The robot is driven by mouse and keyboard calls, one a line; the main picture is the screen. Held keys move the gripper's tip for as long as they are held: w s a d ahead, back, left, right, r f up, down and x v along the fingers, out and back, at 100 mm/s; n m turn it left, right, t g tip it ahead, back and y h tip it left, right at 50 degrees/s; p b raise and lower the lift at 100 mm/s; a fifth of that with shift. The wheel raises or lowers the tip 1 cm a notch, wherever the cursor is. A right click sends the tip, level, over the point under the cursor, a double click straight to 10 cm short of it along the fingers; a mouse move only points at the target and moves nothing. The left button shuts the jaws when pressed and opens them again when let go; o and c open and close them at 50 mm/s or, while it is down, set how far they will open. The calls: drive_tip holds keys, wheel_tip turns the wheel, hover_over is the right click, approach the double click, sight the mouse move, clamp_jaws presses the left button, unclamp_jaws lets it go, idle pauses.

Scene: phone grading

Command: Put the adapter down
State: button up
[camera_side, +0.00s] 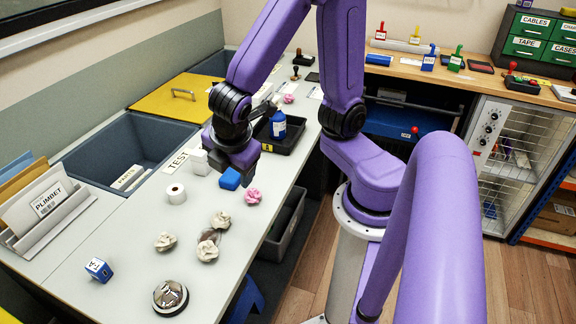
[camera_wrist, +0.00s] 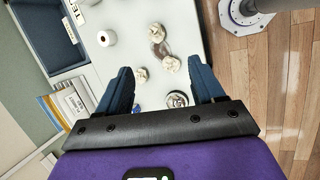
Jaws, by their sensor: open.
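My gripper (camera_side: 238,178) is over the grey worktop in the side view, low near the TEST label. In the wrist view its two dark blue fingers (camera_wrist: 166,85) stand wide apart, and nothing is held between them. A small white block (camera_side: 200,162), which may be the adapter, sits on the worktop just left of my gripper in the side view, apart from the fingers. I cannot be sure that it is the adapter. A bright blue piece shows at the fingers; I cannot tell whether it is part of them.
A white roll (camera_side: 176,194), crumpled papers (camera_side: 208,250), a pink one (camera_side: 253,196) and a chrome bell (camera_side: 170,297) stand on the worktop. A blue A-1 cube (camera_side: 98,269) is at the front left. A sunken grey bin (camera_side: 75,160) lies left; a black tray (camera_side: 290,138) is behind.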

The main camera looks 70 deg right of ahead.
drive_tip(key=s+d+r+m+g+y, duration=0.2)
drive_tip(key=s+m+g+y, duration=0.1)
drive_tip(key=s, duration=0.8)
drive_tip(key=shift+s+y, duration=0.2)
drive_tip(key=shift+y, duration=0.3)
